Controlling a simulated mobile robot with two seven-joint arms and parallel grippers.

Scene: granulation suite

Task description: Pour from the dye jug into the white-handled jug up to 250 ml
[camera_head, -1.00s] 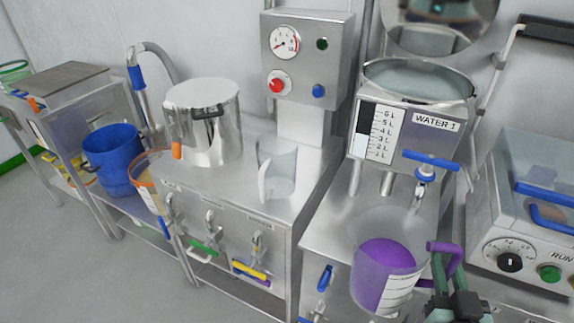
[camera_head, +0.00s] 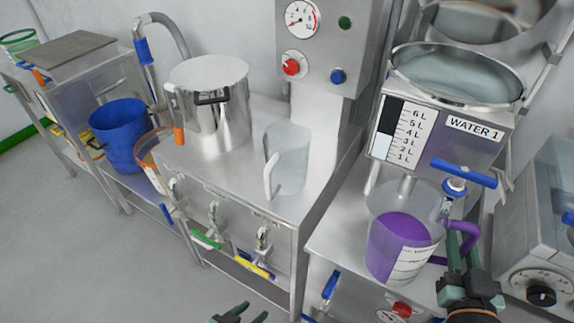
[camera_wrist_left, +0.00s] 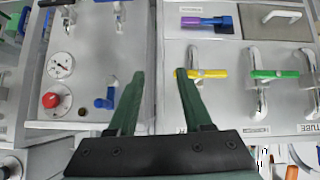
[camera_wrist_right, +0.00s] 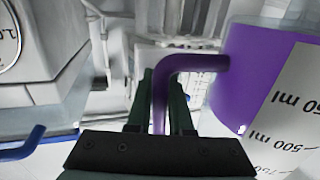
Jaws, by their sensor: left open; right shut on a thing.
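The dye jug (camera_head: 398,245), clear with purple liquid and a purple handle, is held up at the right in the head view, roughly upright. My right gripper (camera_head: 458,252) is shut on its purple handle, which also shows between the fingers in the right wrist view (camera_wrist_right: 178,75). The white-handled jug (camera_head: 290,160) stands upright on the steel bench, left of the dye jug; it looks empty. My left gripper (camera_head: 242,316) is open and empty at the bottom edge of the head view. In the left wrist view its fingers (camera_wrist_left: 158,85) are apart, facing valves.
A steel pot (camera_head: 210,105) stands behind and left of the white-handled jug. A gauge column (camera_head: 320,75) rises behind it. The water tank (camera_head: 440,130) with its blue tap (camera_head: 464,174) is close behind the dye jug. A blue bucket (camera_head: 120,138) sits at left.

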